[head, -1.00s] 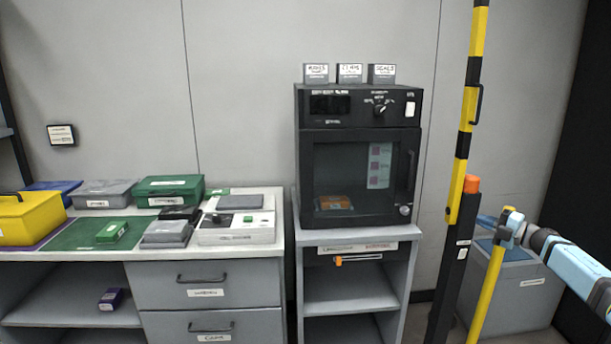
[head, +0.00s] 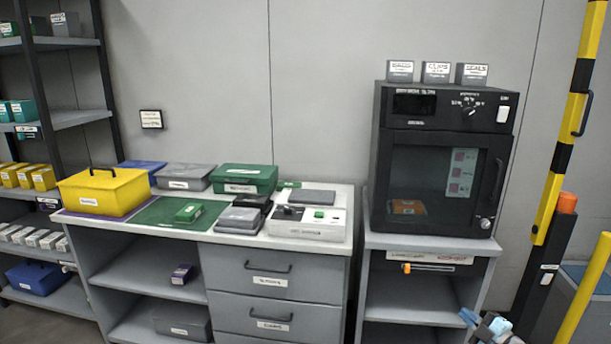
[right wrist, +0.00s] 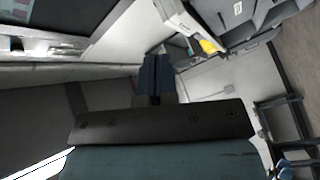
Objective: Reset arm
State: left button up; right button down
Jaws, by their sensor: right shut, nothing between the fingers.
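My right gripper (head: 470,318) shows at the bottom edge of the head view, in front of the lower right part of the grey stand. Its blue fingers are closed and hold nothing. In the right wrist view the shut blue fingers (right wrist: 155,75) show near the middle, with nothing between them. My left gripper is in neither current view.
A black oven (head: 440,165) stands on a grey stand (head: 478,262). A striped yellow-black pole (head: 567,130) rises at the right. At left, a workbench (head: 345,215) holds a yellow box (head: 103,195), a green box (head: 243,180) and a white device (head: 310,228). Shelves (head: 75,118) stand far left.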

jog(key=s+a+f+m+g+h, duration=0.1)
jog(key=s+a+f+m+h, duration=0.15)
jog(key=s+f, duration=0.45)
jog(key=s+a+f+m+g+h, duration=0.1)
jog(key=s+a+f+m+h, duration=0.2)
jog(key=s, duration=0.8)
jog(key=s+a+m+g, duration=0.2)
jog(key=s+a, duration=0.2)
jog(key=s, duration=0.7)
jog(key=s+a+m+g, duration=0.2)
jog(key=s+a+g, duration=0.1)
jog(key=s, duration=0.8)
jog(key=w+a+r+m+t, duration=0.1)
jog(key=a+m, duration=0.4)
jog(key=a, duration=0.6)
pick_arm(q)
notch_tip(320, 180, up, 15)
jog(key=s+a+p, duration=0.1)
jog(key=p, duration=1.9)
jog(key=shift+a+r+y+p, duration=0.2)
jog(key=shift+a+y+p, duration=0.05)
jog(key=shift+y+p, duration=0.1)
pick_arm(e)
notch_tip(320, 180, up, 16)
jog(key=shift+s+d+t, duration=0.25)
jog(key=shift+s+t, duration=0.05)
pick_arm(q)
jog(key=shift+r, duration=0.2)
pick_arm(e)
jog(key=shift+r, duration=0.15)
